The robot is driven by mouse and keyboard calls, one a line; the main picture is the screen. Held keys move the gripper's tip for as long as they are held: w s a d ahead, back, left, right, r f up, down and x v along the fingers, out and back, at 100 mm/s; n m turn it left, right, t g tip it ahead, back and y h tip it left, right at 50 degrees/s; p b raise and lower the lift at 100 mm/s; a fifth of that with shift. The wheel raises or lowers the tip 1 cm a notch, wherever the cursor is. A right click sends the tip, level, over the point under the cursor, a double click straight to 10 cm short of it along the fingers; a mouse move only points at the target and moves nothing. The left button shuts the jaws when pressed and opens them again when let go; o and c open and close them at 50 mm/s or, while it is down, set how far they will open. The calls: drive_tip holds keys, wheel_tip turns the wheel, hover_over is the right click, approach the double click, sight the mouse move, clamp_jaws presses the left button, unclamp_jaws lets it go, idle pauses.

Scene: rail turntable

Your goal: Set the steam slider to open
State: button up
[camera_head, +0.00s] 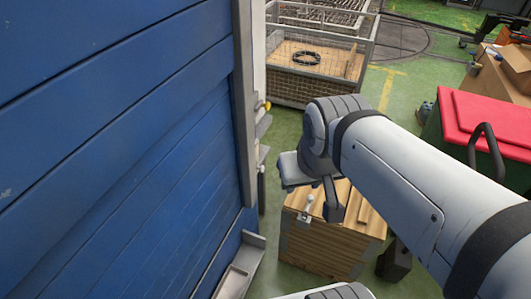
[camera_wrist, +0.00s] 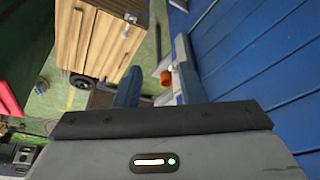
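I cannot tell for certain which part is the steam slider; no label is readable. A small orange knob (camera_wrist: 165,78) shows in the wrist view between my fingers, beside the blue wall's edge. A yellow knob (camera_head: 265,105) sits on the grey post at the wall's edge in the head view, and a small grey fitting (camera_head: 262,166) is lower on that post. My gripper (camera_head: 310,197) hangs right of the post, above a wooden box. In the wrist view my gripper (camera_wrist: 160,88) has its two dark fingers apart, with no object seen held.
A blue plank wall (camera_head: 120,130) fills the left. The wooden box (camera_head: 325,245) with a pale latch stands below my gripper. A wire-sided crate (camera_head: 310,60) is behind. A red-lidded chest (camera_head: 485,125) and cardboard boxes (camera_head: 500,75) stand right. Green floor lies between.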

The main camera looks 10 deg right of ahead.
drive_tip(key=shift+s+a+r, duration=0.1)
drive_tip(key=shift+s+a, duration=0.05)
drive_tip(key=shift+o, duration=1)
drive_tip(key=shift+a+f, duration=0.15)
drive_tip(key=shift+f, duration=0.2)
drive_tip(key=w+a+f+m+g+y+b, duration=0.35)
drive_tip(key=f+m+b, duration=0.2)
drive_tip(key=f, duration=0.35)
drive_tip(key=m+t+y+b, duration=1)
drive_tip(key=m+y+b, duration=0.1)
drive_tip(key=m, duration=0.9)
approach(259, 168)
drive_tip(key=x, duration=0.7)
drive_tip(key=shift+w+f+n, duration=0.2)
drive_tip(key=shift+w+n, duration=0.05)
